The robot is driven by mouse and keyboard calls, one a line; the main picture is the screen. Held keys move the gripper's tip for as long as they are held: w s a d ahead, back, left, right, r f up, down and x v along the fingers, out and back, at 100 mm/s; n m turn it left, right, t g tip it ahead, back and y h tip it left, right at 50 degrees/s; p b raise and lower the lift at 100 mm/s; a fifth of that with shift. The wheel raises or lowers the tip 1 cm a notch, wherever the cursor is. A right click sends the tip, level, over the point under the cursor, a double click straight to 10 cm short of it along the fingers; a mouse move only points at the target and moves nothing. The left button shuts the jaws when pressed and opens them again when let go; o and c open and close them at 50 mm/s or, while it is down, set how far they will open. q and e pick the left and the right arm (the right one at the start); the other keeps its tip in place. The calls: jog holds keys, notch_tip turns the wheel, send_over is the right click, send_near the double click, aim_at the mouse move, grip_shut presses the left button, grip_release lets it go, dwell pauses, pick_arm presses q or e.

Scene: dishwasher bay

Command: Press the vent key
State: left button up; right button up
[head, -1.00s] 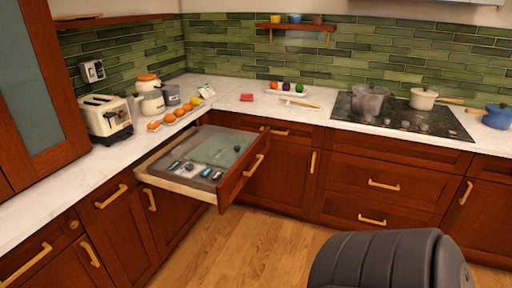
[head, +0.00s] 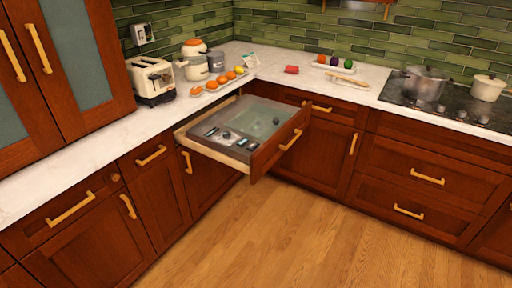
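An open drawer-style dishwasher (head: 262,158) stands pulled out at the inner corner of the counter. A panel with several small keys and a knob (head: 227,135) lies on its top near the front left. Which of them is the vent key is too small to tell. A dark round knob (head: 276,121) sits on the greenish lid (head: 255,118). Neither of my grippers is in view.
Pots (head: 424,85) stand on the hob at right. The wooden floor (head: 290,235) before the drawer is clear.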

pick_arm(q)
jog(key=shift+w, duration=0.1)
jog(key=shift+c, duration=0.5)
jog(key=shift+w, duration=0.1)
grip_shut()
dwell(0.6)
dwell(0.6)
